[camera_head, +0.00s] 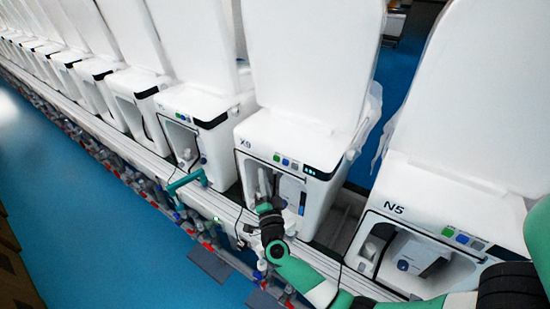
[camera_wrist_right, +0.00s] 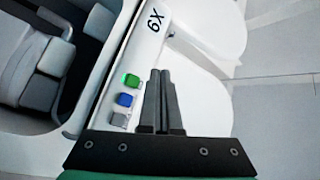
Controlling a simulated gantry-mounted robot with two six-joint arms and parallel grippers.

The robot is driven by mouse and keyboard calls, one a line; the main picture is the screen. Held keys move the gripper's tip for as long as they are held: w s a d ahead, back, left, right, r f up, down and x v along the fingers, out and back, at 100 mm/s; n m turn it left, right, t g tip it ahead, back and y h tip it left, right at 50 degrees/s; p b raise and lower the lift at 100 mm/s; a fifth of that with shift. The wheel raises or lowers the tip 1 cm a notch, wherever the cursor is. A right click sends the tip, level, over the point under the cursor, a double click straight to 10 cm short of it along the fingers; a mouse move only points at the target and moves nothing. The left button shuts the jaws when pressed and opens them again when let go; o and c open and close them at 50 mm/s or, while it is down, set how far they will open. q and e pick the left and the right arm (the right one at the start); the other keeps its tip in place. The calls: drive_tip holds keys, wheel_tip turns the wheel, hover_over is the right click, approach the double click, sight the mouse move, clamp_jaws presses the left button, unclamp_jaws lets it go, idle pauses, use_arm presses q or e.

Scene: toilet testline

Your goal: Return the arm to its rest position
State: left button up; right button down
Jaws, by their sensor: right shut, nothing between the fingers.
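My right arm comes in from the lower right in the head view. Its gripper (camera_head: 264,182) is in front of the white unit marked X9 (camera_head: 262,128), at its open front bay. In the right wrist view the two dark fingers of the gripper (camera_wrist_right: 161,75) are together with nothing between them. They lie over the white panel, just right of a lit green button (camera_wrist_right: 132,81), a blue button (camera_wrist_right: 124,99) and a grey button (camera_wrist_right: 119,119). I cannot tell whether the fingertips touch the panel. My left gripper is not in view.
A white unit marked N5 (camera_head: 410,195) stands to the right, close to my right arm. A long row of similar units runs to the upper left. A metal rail (camera_head: 225,207) with pipes below runs along the front. Blue floor (camera_head: 90,230) is open at the lower left.

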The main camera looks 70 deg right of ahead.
drive_tip(key=shift+w+a, duration=0.1)
drive_tip(key=shift+a, duration=0.45)
